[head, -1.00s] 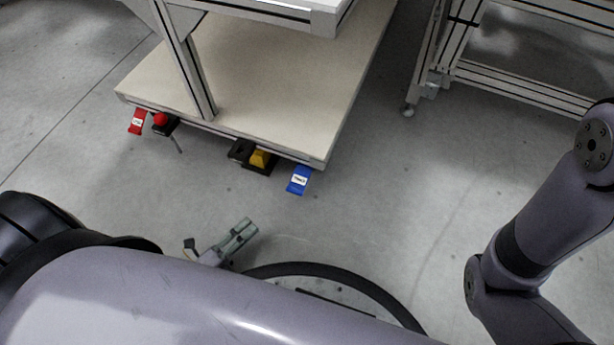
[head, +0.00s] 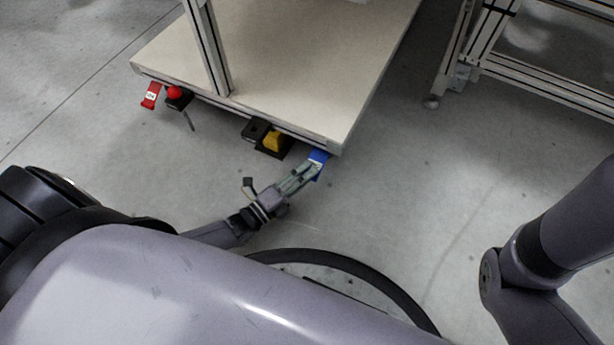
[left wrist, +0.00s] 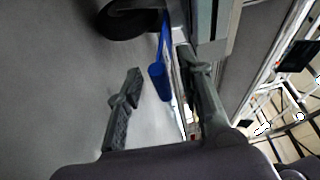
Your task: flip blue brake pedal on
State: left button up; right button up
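The blue brake pedal (head: 320,158) sticks out from under the front right corner of the cart's lower deck. My left gripper (head: 304,172) is right at it, and its fingers cover part of the pedal and its white label. In the left wrist view the blue pedal (left wrist: 158,82) shows between the two spread fingers, near the tips. The left gripper (left wrist: 159,63) is open there, with a gap visible beside the pedal. I cannot tell whether a finger touches it. My right gripper is out of view; only part of my right arm shows.
The cart's beige deck (head: 290,60) has a red pedal (head: 151,96), a red knob (head: 174,93) and a yellow part in a black housing (head: 272,141) along its front edge. A metal frame (head: 540,85) stands at the right. The floor between is clear.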

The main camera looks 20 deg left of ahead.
pick_arm(q)
jog(key=shift+w+d, duration=0.15)
jog(key=shift+w, duration=0.1)
jog(key=shift+c, duration=0.5)
grip_shut()
dwell(0.4)
